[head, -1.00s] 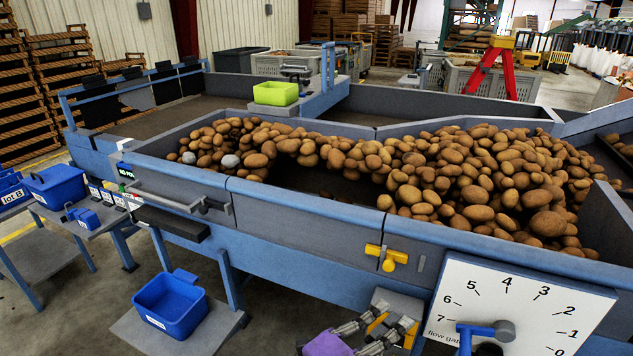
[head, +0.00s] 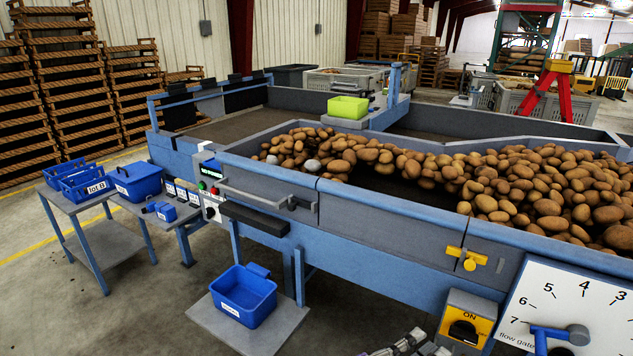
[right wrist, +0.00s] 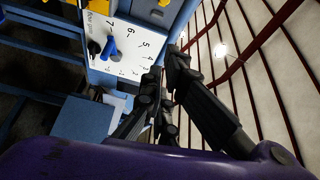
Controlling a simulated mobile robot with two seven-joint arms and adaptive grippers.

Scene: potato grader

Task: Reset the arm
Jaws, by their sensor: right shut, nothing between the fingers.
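My right gripper (head: 402,346) shows only in part at the bottom edge of the head view, below the potato hopper and left of the flow gate dial. In the right wrist view its dark fingers (right wrist: 165,78) are shut with nothing between them. They are apart from the white flow gate dial (right wrist: 128,40), which lies beyond them. The dial (head: 585,300) has a blue lever (head: 560,334) at the lower right of the head view. My left gripper is not in view.
The blue-grey hopper (head: 380,236) holds many potatoes (head: 530,185). A yellow ON switch box (head: 466,320) and a yellow latch (head: 467,258) are on its front. A blue bin (head: 243,296) stands on a low shelf. Blue lot bins (head: 137,181) stand at left. The floor at lower left is clear.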

